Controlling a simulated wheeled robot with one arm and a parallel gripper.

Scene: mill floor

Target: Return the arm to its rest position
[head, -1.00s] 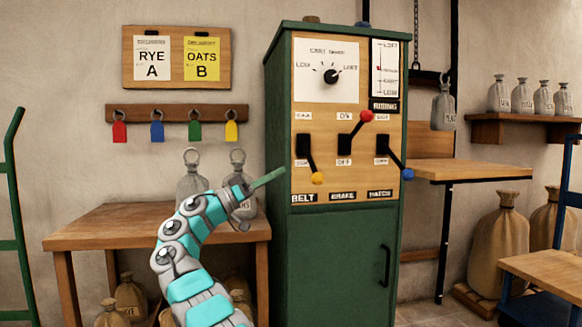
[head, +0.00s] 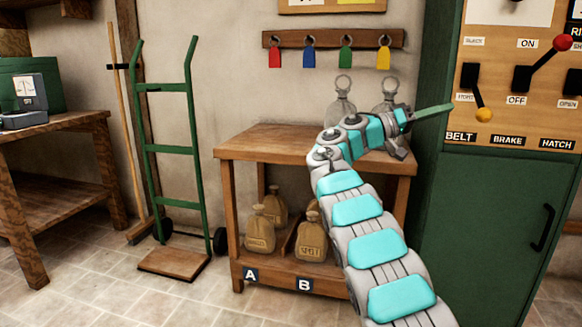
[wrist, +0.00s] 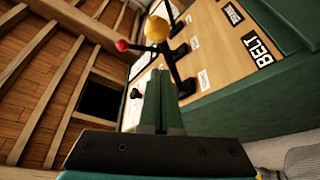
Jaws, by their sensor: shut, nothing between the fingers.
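My arm (head: 362,215) is extended forward and up in the head view, bent at its upper end toward the right. My gripper (head: 434,112) ends in narrow green fingers, shut with nothing between them. They point toward the green control cabinet (head: 480,220), beside its left edge in the picture. In the wrist view the closed fingers (wrist: 161,100) point toward the lever panel. The yellow belt knob (wrist: 157,28) and red brake knob (wrist: 122,45) show beyond the fingertips. I cannot tell the exact gap to the panel.
A wooden table (head: 240,150) with grey sacks on top and brown sacks below stands behind my arm. Colored tags hang from a rack (head: 330,39). A green hand truck (head: 170,150) and a broom (head: 125,120) stand left. Tiled floor (head: 120,295) is open at front left.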

